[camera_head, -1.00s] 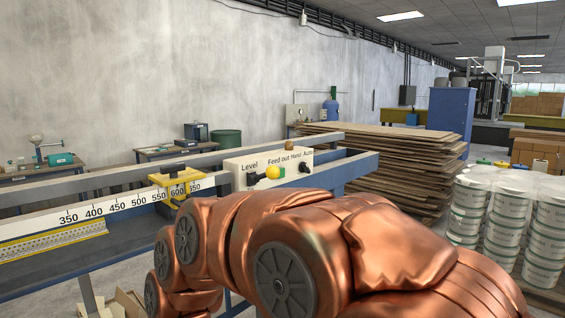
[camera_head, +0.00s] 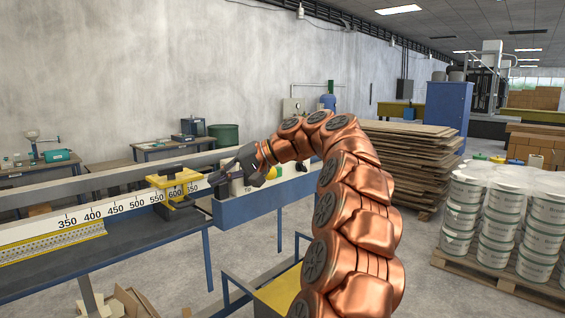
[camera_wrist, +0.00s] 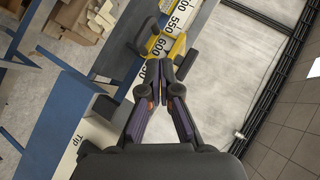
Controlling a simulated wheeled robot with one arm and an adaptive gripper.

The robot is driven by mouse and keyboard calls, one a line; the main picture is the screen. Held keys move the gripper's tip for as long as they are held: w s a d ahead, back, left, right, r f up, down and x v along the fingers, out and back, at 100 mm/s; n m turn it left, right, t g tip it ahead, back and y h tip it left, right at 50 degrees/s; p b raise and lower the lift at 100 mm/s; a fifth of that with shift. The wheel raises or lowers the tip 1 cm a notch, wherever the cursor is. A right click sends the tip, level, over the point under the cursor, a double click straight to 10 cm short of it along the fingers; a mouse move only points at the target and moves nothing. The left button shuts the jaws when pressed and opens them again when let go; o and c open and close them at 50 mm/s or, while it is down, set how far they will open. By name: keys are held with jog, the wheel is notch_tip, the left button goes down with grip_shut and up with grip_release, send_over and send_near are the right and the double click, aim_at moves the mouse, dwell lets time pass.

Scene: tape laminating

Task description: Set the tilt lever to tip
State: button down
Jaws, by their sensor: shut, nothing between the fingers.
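My gripper (camera_head: 223,177) is in front of the control box in the head view and hides most of its face. In the wrist view its dark fingers (camera_wrist: 170,82) are closed together with nothing between them. The white control box (camera_wrist: 100,135) shows there at the lower left, with the word "Tip" on its face. The lever's setting cannot be made out. The yellow knob (camera_head: 273,173) is just right of the gripper in the head view.
A yellow clamp (camera_head: 175,184) with a black handle sits on the numbered rule (camera_head: 110,208), close to my fingertips. The blue machine frame (camera_head: 255,205) runs below. Stacked boards (camera_head: 405,155) and wrapped buckets (camera_head: 500,215) stand at the right.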

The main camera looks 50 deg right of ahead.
jog(key=s+d+r+m+t+h, duration=0.1)
jog(key=s+d, duration=0.2)
jog(key=d, duration=0.5)
jog(key=s+d+r+m+t+h, duration=0.1)
jog(key=s+d, duration=0.3)
jog(key=d, duration=0.5)
jog(key=s+d+r+t+h+p, duration=0.1)
jog(key=s+d+r+t+h, duration=0.1)
jog(key=d, duration=0.6)
jog(key=shift+s+d+r+m+t+h, duration=0.3)
jog(key=shift+s+d+m+t+h, duration=0.15)
jog(key=shift+s, duration=0.65)
jog(key=shift+a, duration=0.1)
jog(key=w+a+f+b, duration=0.3)
jog(key=w+a+f, duration=0.1)
jog(key=w, duration=0.5)
jog(key=shift+a+f, duration=0.4)
jog(key=shift+a, duration=0.1)
jog(key=shift+w, duration=0.1)
jog(key=shift+f, duration=0.15)
